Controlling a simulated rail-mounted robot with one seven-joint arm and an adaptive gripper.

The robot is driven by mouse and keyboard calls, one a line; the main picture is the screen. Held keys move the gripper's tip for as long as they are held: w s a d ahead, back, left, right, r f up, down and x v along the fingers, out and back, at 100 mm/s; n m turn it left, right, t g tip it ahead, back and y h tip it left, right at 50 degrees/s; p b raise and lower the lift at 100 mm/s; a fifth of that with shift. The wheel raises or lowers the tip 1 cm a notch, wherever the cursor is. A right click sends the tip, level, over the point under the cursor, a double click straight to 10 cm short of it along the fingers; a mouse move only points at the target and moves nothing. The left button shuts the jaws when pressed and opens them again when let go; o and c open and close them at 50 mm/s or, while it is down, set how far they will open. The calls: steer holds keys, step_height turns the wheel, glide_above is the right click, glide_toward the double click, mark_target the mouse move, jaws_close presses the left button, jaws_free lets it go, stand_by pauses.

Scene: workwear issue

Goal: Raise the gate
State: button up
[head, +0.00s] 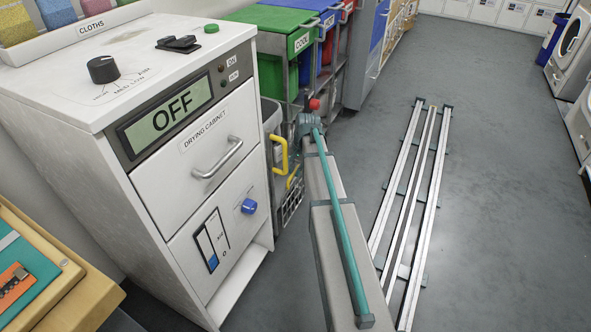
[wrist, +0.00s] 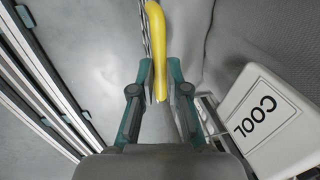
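A yellow handle (head: 279,153) stands out from a grey unit (head: 271,118) just right of the drying cabinet; I take it to be the gate's handle. In the wrist view the yellow bar (wrist: 157,40) runs down between the fingertips of my gripper (wrist: 162,72). The fingers are close together and the bar fills the gap, so my gripper looks shut on it. In the head view my arm hides the gripper and part of the grey unit. How high the gate stands cannot be made out.
The drying cabinet (head: 205,150) at left shows OFF. Green (head: 268,35) and blue (head: 318,8) bins stand behind, with a COOL label (wrist: 264,113) close to the gripper's right side. Floor rails (head: 407,190) lie to the right. The floor beyond them is clear.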

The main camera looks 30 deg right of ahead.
steer(key=shift+r, duration=0.15)
jaws_close()
step_height(320, 180, up, 17)
steer(key=p, duration=1.6)
steer(key=shift+w+r, duration=0.1)
steer(key=o, duration=0.5)
jaws_free()
steer(key=shift+r, duration=0.1)
steer(key=shift+o, duration=1)
step_height(320, 180, up, 12)
steer(key=s+d, duration=0.1)
steer(key=s, duration=0.1)
steer(key=shift+d+f, duration=0.2)
steer(key=shift+d, duration=0.05)
